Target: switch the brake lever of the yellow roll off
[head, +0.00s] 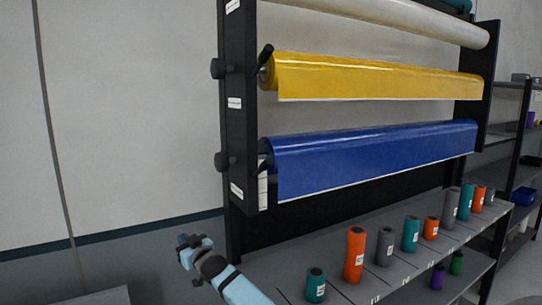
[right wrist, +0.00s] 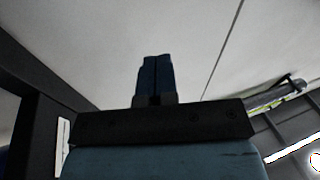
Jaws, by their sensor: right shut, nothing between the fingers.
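The yellow roll (head: 375,78) hangs on the dark rack, with its sheet edge hanging down a little. Its black brake lever (head: 266,54) is at the roll's left end, tilted up and to the right. My right gripper (head: 187,241) is low and left of the rack post, well below the lever and apart from it. In the right wrist view its dark blue fingers (right wrist: 155,78) are together with nothing between them. My left gripper is not in view.
A blue roll (head: 375,155) hangs below, its black lever (head: 264,166) slanting down to the left. The rack post (head: 235,125) has round knobs on its outer side. A shelf (head: 345,290) with several small coloured rolls stands below. The wall left of the post is clear.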

